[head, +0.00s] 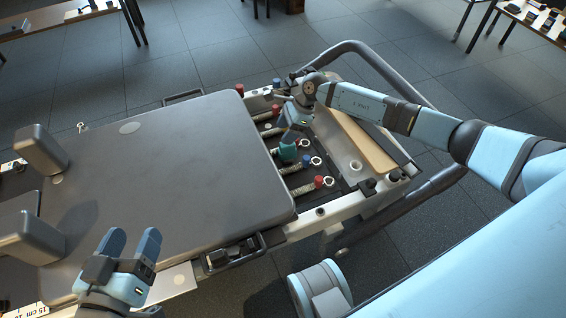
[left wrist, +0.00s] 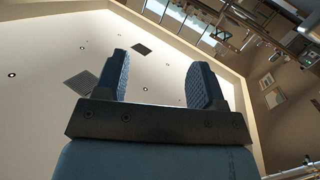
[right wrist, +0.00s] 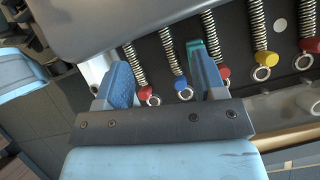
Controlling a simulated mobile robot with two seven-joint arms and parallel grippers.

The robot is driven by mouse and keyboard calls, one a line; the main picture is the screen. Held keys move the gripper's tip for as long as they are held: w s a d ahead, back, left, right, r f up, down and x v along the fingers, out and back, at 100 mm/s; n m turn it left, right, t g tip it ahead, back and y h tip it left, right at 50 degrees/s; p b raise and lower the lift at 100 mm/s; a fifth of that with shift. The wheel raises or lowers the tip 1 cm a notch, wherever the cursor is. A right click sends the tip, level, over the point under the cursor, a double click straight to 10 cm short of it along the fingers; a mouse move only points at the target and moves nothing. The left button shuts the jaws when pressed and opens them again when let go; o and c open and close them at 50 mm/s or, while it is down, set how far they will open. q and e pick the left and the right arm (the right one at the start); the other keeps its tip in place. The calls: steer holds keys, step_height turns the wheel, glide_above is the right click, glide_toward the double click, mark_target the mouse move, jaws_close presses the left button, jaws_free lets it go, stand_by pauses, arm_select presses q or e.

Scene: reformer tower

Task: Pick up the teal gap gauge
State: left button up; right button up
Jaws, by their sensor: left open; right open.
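The teal gap gauge (head: 287,153) is a small teal piece among the springs at the end of the reformer bed. In the right wrist view a teal strip (right wrist: 194,47) shows just beyond the right-hand finger, which hides part of it. My right gripper (head: 291,138) is open and points down over the springs, close to the gauge. In the right wrist view its fingers (right wrist: 163,78) are apart; I cannot tell whether one touches the gauge. My left gripper (head: 133,243) is open and empty beside the carriage, and points up at the ceiling in its wrist view (left wrist: 160,78).
Several springs with red, blue and yellow ends (right wrist: 181,84) lie close around the right gripper. The grey padded carriage (head: 170,165) is beside them, with two shoulder blocks (head: 40,150). A wooden board (head: 362,143) and curved dark rail (head: 385,65) bound the right end.

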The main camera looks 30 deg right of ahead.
mark_target(286, 148)
steer(key=w+d+f+n+h+b, duration=0.1)
steer(key=w+d+f+h+b, duration=0.15)
steer(key=d, duration=0.35)
steer(key=x, duration=0.2)
steer(key=b+x, duration=0.1)
steer(key=x, duration=0.1)
steer(key=b+x, duration=0.1)
steer(key=x, duration=0.1)
steer(key=shift+w+f, duration=0.25)
steer(key=shift+w, duration=0.05)
steer(key=shift+a+f+b, duration=0.3)
steer(key=shift+f+b, duration=0.05)
steer(key=shift+f, duration=0.3)
steer(key=b+x, duration=0.2)
steer(key=x, duration=0.1)
steer(key=shift+w+a+f+b, duration=0.1)
steer(key=shift+a+f+b, duration=0.1)
steer(key=shift+f+b, duration=0.15)
steer(key=shift+w+a+f, duration=0.1)
steer(key=shift+f, duration=0.25)
arm_select(q)
steer(key=w+m, duration=0.1)
steer(key=w+a+m+t+h, duration=0.1)
steer(key=m, duration=0.1)
steer(key=w+m+t, duration=0.1)
steer(key=shift+w+a+f+m+h, duration=0.2)
steer(key=shift+w+a+m+h, duration=0.1)
steer(key=shift+w+a+h, duration=0.1)
arm_select(e)
steer(key=shift+r, duration=0.1)
